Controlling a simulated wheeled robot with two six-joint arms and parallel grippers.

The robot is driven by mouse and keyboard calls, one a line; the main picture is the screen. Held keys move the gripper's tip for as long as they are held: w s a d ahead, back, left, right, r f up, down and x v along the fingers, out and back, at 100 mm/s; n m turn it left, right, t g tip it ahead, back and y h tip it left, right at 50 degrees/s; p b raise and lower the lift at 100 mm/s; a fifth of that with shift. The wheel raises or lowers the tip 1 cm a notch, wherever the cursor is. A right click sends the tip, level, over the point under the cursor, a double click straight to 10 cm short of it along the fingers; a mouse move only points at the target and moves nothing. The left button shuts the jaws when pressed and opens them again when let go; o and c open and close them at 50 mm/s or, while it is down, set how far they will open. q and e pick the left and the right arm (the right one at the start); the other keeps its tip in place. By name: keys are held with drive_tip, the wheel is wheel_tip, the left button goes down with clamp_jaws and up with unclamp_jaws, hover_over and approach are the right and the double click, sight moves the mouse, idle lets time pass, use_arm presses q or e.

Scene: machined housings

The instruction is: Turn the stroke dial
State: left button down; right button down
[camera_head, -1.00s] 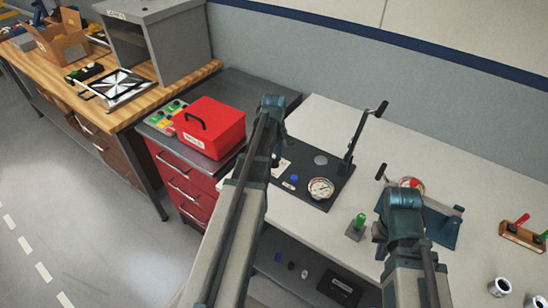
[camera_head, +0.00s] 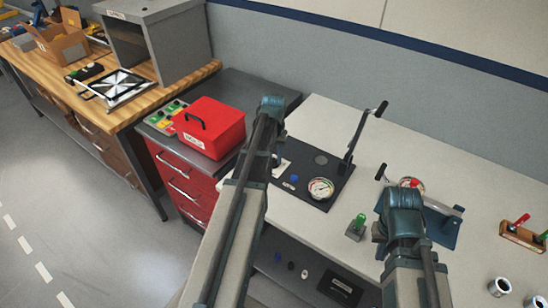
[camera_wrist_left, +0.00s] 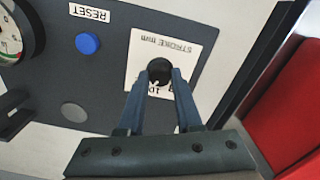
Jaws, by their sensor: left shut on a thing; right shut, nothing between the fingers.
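The stroke dial (camera_wrist_left: 159,70) is a small black knob on a white label plate marked "STROKE mm" (camera_wrist_left: 185,38) in the left wrist view. My left gripper (camera_wrist_left: 160,82) is shut on the dial, one finger on each side. The plate sits on a dark panel (camera_head: 318,196) on the pale bench. In the head view my left arm hides the dial, and only a corner of the white plate shows beside it. My right gripper (camera_head: 380,240) is over the bench to the right, shut and mostly hidden behind its own wrist.
The panel also carries a blue RESET button (camera_wrist_left: 88,43), a round gauge (camera_head: 320,189) and an upright lever (camera_head: 358,140). A red box (camera_head: 210,128) stands left of my left arm. A green-topped part (camera_head: 357,226) stands near my right gripper.

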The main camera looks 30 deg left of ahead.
sight(274, 160)
use_arm(q)
drive_tip(key=shift+m, duration=1.8)
drive_tip(key=c, duration=0.6)
unclamp_jaws()
drive_tip(key=shift+r, duration=0.15)
use_arm(e)
drive_tip(key=shift+r, duration=0.15)
use_arm(q)
wheel_tip(274, 160, up, 14)
drive_tip(key=p, duration=1.3)
drive_tip(key=shift+f+p, duration=0.25)
drive_tip(key=shift+p, duration=0.15)
use_arm(e)
wheel_tip(274, 160, up, 14)
drive_tip(key=shift+f, duration=0.25)
